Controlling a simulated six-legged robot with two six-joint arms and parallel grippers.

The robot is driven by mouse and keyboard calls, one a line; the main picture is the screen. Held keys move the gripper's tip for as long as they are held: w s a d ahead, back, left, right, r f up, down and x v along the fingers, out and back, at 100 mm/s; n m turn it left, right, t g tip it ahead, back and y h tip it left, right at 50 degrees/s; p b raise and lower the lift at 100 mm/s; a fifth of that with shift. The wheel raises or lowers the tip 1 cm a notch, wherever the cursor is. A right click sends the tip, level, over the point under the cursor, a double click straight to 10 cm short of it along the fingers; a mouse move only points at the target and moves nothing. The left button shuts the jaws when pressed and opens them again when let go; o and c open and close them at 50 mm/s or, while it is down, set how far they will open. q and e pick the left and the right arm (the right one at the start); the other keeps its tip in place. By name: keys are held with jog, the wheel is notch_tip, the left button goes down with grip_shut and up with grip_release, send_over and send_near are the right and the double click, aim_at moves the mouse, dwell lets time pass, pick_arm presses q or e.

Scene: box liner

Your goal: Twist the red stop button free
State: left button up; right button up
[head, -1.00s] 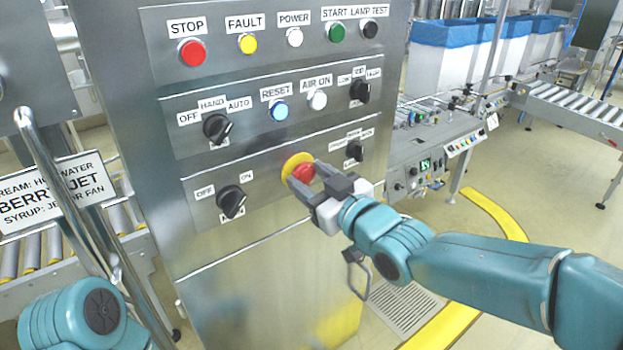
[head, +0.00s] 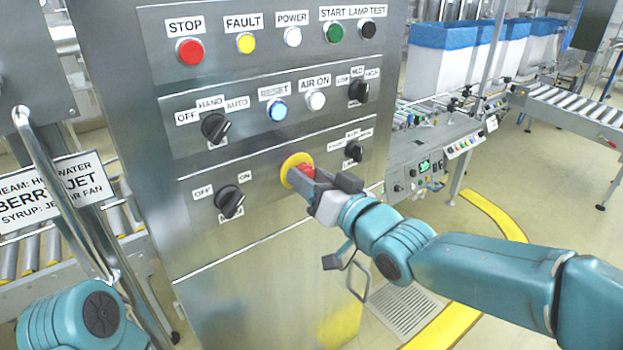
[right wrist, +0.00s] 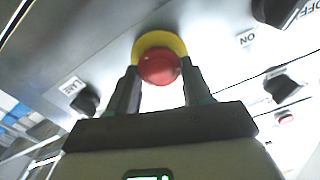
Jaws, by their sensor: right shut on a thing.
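The red stop button (head: 307,169) sits on a yellow round collar (head: 289,165) on the lower row of the steel control panel. My right gripper (head: 308,180) is at the button, its fingers shut on it from either side and turned about the wrist. In the right wrist view the red button (right wrist: 160,68) lies between the two fingertips, with the yellow collar (right wrist: 152,42) behind it. In the head view the near finger hides part of the button. My left gripper is out of view; only part of my left arm shows at lower left.
Black selector knobs (head: 229,201) and (head: 353,151) flank the button. Above are a black knob (head: 215,127), the blue RESET button (head: 277,111) and a flat red STOP button (head: 190,51). A metal rail (head: 62,190) stands at left. The panel below the button is bare.

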jog(key=shift+m, duration=0.6)
jog(key=o, duration=1.1)
jog(key=shift+w, duration=0.1)
jog(key=shift+c, duration=0.2)
jog(key=b+v, duration=0.1)
jog(key=v, duration=1.5)
jog(key=shift+d, duration=0.1)
